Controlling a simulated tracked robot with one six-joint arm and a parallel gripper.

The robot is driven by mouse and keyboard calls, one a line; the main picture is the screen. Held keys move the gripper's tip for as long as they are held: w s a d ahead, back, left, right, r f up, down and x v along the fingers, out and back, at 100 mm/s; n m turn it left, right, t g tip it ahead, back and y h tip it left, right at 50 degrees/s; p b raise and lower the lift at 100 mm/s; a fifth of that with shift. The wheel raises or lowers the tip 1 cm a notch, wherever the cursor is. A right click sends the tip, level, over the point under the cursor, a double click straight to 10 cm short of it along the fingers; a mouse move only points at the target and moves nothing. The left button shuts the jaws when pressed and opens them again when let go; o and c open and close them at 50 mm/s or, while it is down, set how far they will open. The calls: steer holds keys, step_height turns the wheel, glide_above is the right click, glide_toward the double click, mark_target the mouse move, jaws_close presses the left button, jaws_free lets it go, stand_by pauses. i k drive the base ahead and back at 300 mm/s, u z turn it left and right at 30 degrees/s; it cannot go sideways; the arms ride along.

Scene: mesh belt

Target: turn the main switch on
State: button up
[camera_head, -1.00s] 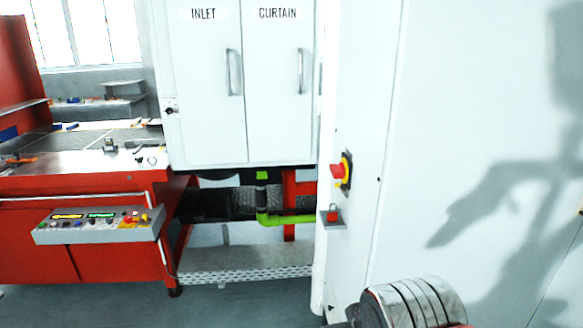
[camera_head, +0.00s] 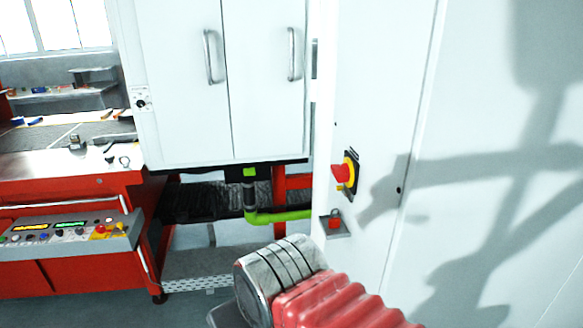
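The main switch (camera_head: 346,173) is a red rotary handle on a yellow and black plate, fixed to the side face of the white cabinet (camera_head: 385,90). The handle juts out to the left, seen nearly edge-on, so I cannot tell its set position. My arm, a silver ribbed joint with a red bellows, rises from the bottom centre, below and left of the switch and apart from it. The fingers of my gripper do not show.
A white double-door cabinet (camera_head: 180,110) stands at the left behind, over a green pipe (camera_head: 280,215). A red machine with a control panel (camera_head: 70,230) stands at far left. Arm-shaped shadows fall on the white panel.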

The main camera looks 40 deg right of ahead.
mark_target(341, 174)
steer(key=u, duration=0.3)
steer(key=i, duration=1)
steer(key=u, duration=0.25)
